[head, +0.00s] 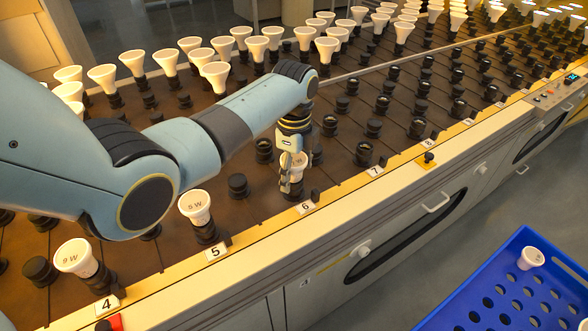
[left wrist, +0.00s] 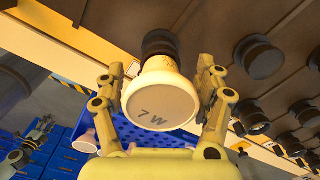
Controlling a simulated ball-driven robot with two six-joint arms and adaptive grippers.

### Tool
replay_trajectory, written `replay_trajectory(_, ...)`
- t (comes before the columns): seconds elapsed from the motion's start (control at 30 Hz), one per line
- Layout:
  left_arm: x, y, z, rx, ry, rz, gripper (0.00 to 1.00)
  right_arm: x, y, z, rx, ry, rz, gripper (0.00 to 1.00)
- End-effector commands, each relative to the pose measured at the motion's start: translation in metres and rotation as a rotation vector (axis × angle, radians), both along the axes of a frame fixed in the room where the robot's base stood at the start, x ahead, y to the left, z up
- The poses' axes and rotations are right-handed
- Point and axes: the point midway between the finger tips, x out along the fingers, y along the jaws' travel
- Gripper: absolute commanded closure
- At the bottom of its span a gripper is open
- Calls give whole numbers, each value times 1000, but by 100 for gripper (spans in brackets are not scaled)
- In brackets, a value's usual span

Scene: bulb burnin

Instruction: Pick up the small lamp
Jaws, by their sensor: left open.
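A white lamp marked 7 W (left wrist: 160,100) sits in a dark socket (left wrist: 158,44) in the left wrist view. In the head view this lamp (head: 300,159) shows only partly behind my left gripper (head: 291,180), at the place numbered 6 (head: 305,207). In the left wrist view the open fingers of my left gripper (left wrist: 160,72) stand on both sides of the lamp. I cannot tell whether either finger touches it.
Lamps marked 5 W (head: 194,206) and 9 W (head: 75,256) stand at 5 and 4. Several white lamps and empty sockets fill the rack behind. A blue crate (head: 455,312) holding a white lamp (head: 531,258) is at lower right. A pale front ledge (head: 262,232) edges the rack.

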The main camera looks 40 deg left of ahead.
Motion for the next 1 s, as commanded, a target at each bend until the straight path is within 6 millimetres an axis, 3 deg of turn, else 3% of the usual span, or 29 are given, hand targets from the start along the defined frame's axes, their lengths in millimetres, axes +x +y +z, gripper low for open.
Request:
replay_trajectory(0.1,0,0,-10,0,0,0,29,1,1,-3,1,-1,0,60)
replay_trajectory(0.33,0,0,-10,0,-2,0,29,1,1,-2,1,-2,0,60)
replay_trajectory(0.77,0,0,-10,0,-1,0,85,1,1,-2,1,-2,0,60)
replay_trajectory(1.0,0,0,-10,1,-2,0,87,1,0,-2,0,-2,0,60)
